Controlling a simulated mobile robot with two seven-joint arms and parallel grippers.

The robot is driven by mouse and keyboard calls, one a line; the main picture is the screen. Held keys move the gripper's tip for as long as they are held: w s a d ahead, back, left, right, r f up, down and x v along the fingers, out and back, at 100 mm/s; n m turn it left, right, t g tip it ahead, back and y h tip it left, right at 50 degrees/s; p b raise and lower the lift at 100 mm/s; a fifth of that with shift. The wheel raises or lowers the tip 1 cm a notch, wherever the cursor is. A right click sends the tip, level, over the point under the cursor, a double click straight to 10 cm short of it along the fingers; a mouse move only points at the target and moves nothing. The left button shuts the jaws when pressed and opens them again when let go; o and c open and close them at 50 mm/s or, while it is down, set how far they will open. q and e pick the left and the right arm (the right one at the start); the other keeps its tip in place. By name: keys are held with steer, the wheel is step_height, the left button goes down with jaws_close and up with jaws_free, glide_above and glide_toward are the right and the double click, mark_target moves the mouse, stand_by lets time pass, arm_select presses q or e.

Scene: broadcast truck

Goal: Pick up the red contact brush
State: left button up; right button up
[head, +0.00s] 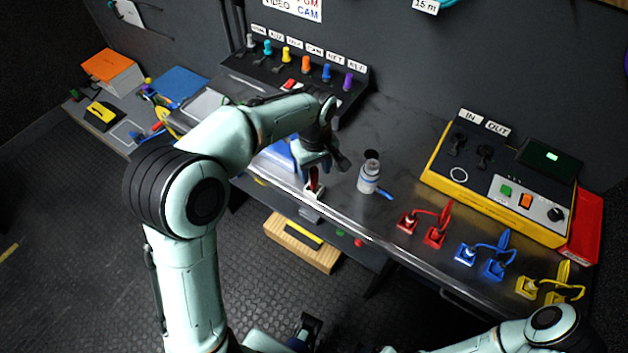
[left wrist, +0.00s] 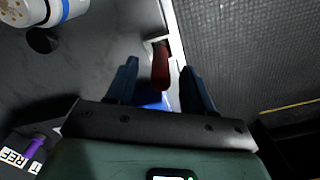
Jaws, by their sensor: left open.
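The red contact brush (head: 314,180) stands in a small pale holder (head: 312,196) at the front edge of the dark bench. Its red handle (left wrist: 160,68) also shows in the left wrist view, with its lower part in the holder. My left gripper (head: 316,166) is open and comes down over the brush. In the left wrist view the two blue fingers of my left gripper (left wrist: 158,72) lie on either side of the red handle, with a gap on each side.
Red, blue and yellow plugs (head: 434,237) line the front right, before a yellow-edged panel (head: 500,185). A blue object (head: 280,155) lies left of the gripper.

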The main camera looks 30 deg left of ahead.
mark_target(314, 180)
arm_select(q)
step_height(314, 180, down, 5)
steer(key=shift+a+r+b, duration=0.1)
steer(key=shift+b, duration=0.2)
jaws_close()
